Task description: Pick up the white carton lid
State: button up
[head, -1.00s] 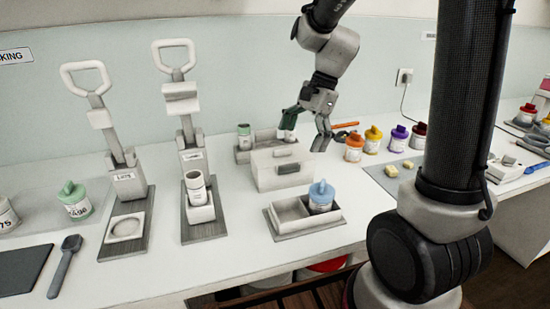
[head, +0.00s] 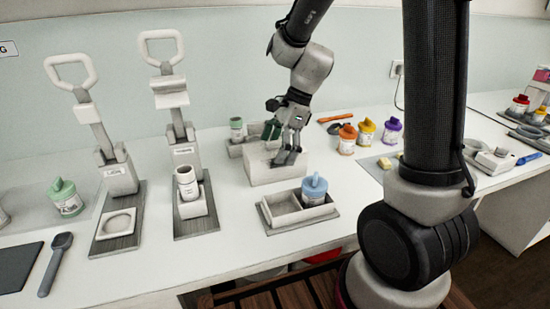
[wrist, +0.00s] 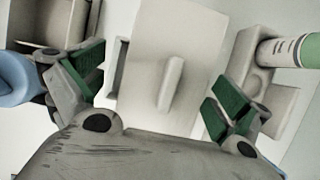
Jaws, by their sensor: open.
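The white carton lid (wrist: 155,35) is a flat pale plate with a raised bar handle in its middle, seen from above in the wrist view. In the head view, the lid (head: 256,151) tops a white carton (head: 275,176), partly hidden by my gripper (head: 278,145). My gripper is open and empty. In the wrist view, my gripper (wrist: 157,86) has its green-padded fingers on either side of the handle, with clear space between each pad and it. I cannot tell the exact height of the fingertips above the lid.
A tray with a blue-lidded jar (head: 314,190) stands in front of the carton. A green-capped bottle (head: 236,128) stands in a holder behind it. Two lever presses (head: 175,130) stand to the left. Orange, yellow and purple-lidded jars (head: 366,131) stand to the right.

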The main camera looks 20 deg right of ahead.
jog(key=shift+a+f, duration=0.15)
jog(key=shift+f, duration=0.2)
jog(key=c, duration=0.8)
jog(key=shift+o, duration=0.2)
